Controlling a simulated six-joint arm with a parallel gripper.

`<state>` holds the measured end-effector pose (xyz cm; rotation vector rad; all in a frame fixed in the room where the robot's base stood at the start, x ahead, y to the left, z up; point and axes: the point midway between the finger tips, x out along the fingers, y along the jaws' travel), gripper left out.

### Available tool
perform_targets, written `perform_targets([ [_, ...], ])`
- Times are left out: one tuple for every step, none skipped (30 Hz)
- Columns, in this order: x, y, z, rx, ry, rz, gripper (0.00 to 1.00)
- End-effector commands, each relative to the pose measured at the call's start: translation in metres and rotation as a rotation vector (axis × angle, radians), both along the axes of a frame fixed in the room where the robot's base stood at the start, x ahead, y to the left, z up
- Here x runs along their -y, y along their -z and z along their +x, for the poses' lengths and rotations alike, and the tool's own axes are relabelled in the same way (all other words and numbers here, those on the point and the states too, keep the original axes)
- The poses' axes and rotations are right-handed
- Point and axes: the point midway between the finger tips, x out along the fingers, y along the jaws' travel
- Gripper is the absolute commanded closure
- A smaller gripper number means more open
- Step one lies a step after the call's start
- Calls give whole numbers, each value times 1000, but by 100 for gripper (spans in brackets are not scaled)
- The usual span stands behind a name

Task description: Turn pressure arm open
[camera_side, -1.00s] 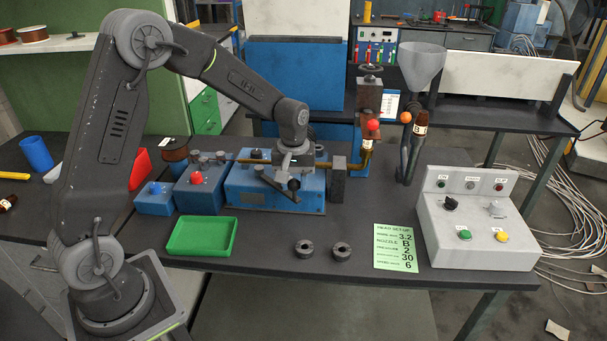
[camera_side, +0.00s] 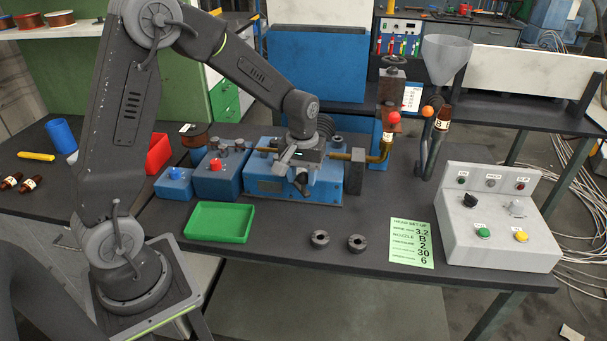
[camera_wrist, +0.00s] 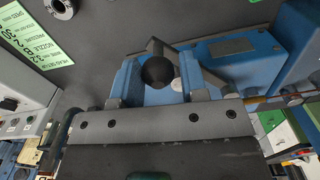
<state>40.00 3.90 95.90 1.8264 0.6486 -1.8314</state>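The blue head block (camera_side: 262,180) stands at the back middle of the bench, with a brass rod (camera_side: 338,155) running to its right. My gripper (camera_side: 292,160) is low over this block in the side view. In the wrist view, a dark round knob (camera_wrist: 158,72), seemingly the pressure arm's end, lies between the two fingers of my gripper (camera_wrist: 158,80). The fingers stand apart, with small gaps visible beside the knob; I cannot tell whether either touches it. A dark lever piece (camera_side: 302,184) shows at the block's front. The gripper hides most of the arm.
A green tray (camera_side: 220,222) and two dark rings (camera_side: 320,239) lie in front. A blue box with a red knob (camera_side: 216,172) is left of the block. A grey control box (camera_side: 498,218) and a green set-up card (camera_side: 411,242) are right.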

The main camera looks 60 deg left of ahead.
Motion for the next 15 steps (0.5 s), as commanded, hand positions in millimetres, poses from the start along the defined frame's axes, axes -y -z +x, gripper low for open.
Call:
perform_targets([
  [0,0,0,0,-1,0,55],
  [0,0,0,0,-1,0,53],
  [0,0,0,1,-1,-1,49],
  [0,0,0,1,-2,0,46],
  [0,1,0,1,-2,0,43],
  [0,1,1,1,-2,0,42],
  [0,1,1,1,-2,0,42],
  [0,1,1,1,-2,0,42],
  [0,1,1,2,-2,-1,42],
  [0,1,1,2,-3,-1,42],
  [0,1,1,2,-3,-1,42],
  [0,0,1,3,-3,0,42],
  [0,-1,1,3,-3,0,42],
  [0,-2,1,4,-3,0,42],
  [0,-5,2,5,-3,0,42],
])
